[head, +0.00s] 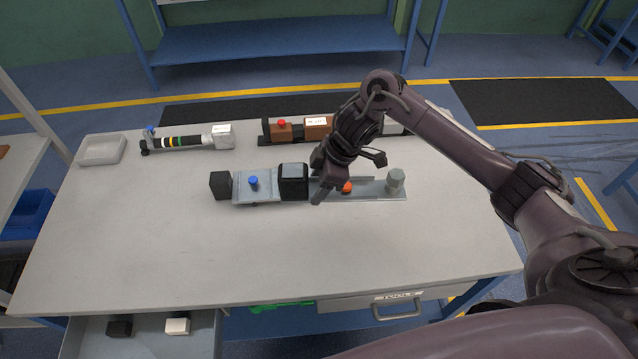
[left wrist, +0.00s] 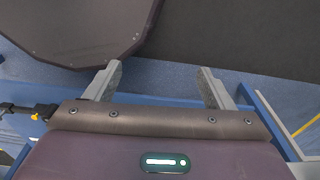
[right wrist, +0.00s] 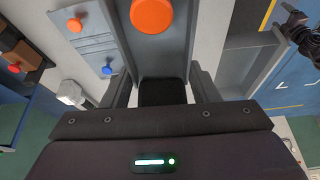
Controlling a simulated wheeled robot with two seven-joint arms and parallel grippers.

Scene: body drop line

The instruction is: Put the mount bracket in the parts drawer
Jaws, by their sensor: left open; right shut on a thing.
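The piece I take for the mount bracket (head: 372,190) is a grey channel with an orange knob and a grey cylinder at its right end. It lies along the workbench. My right gripper (head: 326,184) is down at its left end and shut on it. In the right wrist view the fingers (right wrist: 162,92) flank a black part below the large orange knob, inside grey walls (right wrist: 192,35). The open drawer (head: 75,340) at the front left holds a black block and a white block; its label is not visible. My left gripper (left wrist: 158,85) is open and empty.
A black block, a grey plate with a blue knob (head: 253,182) and a black cube (head: 293,182) adjoin the channel's left end. A shut drawer (head: 380,302) reads TOOLS. The bench front is clear.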

